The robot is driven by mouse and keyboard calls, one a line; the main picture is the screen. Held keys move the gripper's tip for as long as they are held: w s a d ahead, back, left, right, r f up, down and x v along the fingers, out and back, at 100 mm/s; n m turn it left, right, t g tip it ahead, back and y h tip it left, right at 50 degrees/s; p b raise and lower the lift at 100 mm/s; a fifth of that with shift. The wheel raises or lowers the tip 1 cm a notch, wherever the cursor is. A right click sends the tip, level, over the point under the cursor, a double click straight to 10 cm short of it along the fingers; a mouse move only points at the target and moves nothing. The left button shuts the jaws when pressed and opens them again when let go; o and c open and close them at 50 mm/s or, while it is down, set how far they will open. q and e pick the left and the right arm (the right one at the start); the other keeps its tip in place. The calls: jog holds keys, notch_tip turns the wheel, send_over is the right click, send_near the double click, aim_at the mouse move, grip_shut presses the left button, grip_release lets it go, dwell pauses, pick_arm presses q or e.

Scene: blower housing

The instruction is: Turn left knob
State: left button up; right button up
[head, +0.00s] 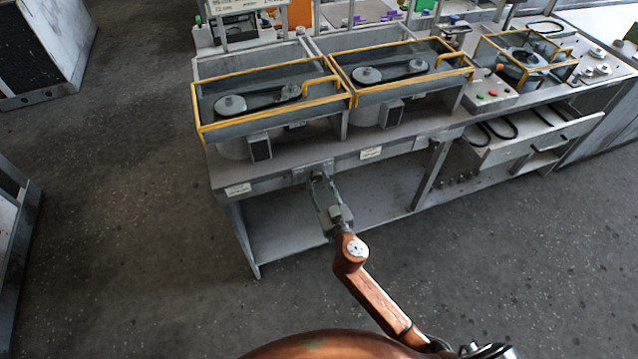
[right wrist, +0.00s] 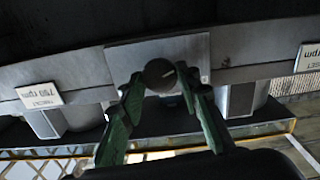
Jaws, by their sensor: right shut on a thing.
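A dark round knob (right wrist: 160,75) with a short white mark sits on a grey plate (right wrist: 205,48) on the bench's front edge. In the right wrist view the mark points toward the right of the picture. The green fingers of my right gripper (right wrist: 163,84) are closed on the knob from both sides. In the head view my right gripper (head: 317,178) reaches the bench front below the left belt housing (head: 215,128); the knob is mostly hidden there. My left gripper is not in view.
A second yellow-framed belt housing (head: 460,76) stands to the right. White labels (head: 238,190) (head: 371,154) flank the plate. An open drawer (head: 540,140) juts out farther right. The floor (head: 130,200) left of the bench is clear.

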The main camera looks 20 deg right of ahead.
jog(key=c, duration=0.5)
jog(key=shift+n, duration=0.4)
jog(key=n, duration=0.4)
jog(key=shift+n, duration=0.4)
jog(key=n, duration=0.5)
jog(key=shift+p, duration=0.4)
jog(key=n, duration=0.6)
jog(key=shift+p, duration=0.4)
jog(key=n+p, duration=0.1)
jog(key=n, duration=0.4)
jog(key=shift+f, duration=0.1)
